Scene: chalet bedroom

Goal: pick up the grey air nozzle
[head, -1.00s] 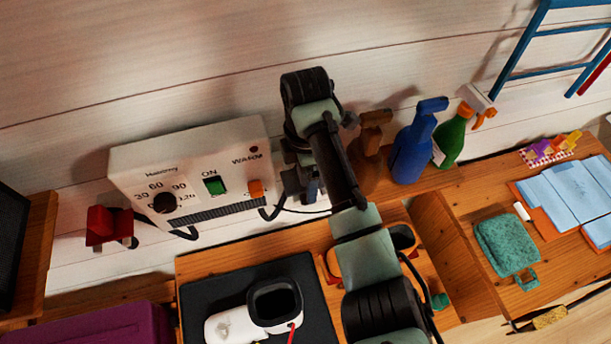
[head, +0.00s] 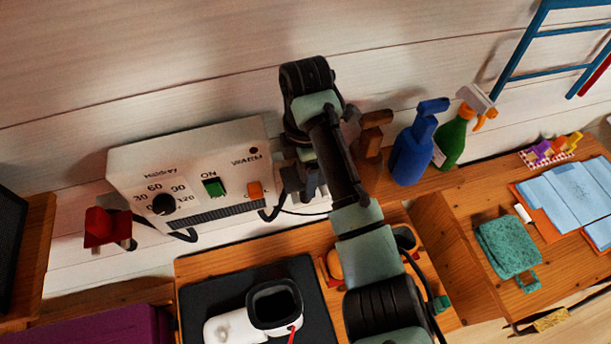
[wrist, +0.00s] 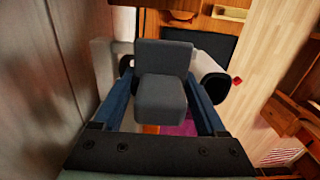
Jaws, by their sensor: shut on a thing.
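The grey air nozzle (wrist: 162,85) is a dark grey, blocky piece. In the wrist view it sits between the two blue fingers of my gripper (wrist: 161,88), which is shut on it. In the head view my gripper (head: 306,182) is at the right end of the white control box, partly hidden by my arm. I cannot make out the nozzle clearly there.
The white control box (head: 190,170) is close to my gripper's left. A white dryer-like tool (head: 232,325) with a black mouth lies on a black mat (head: 205,288). A brown bottle (head: 370,150) and a blue bottle (head: 412,150) stand to the right.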

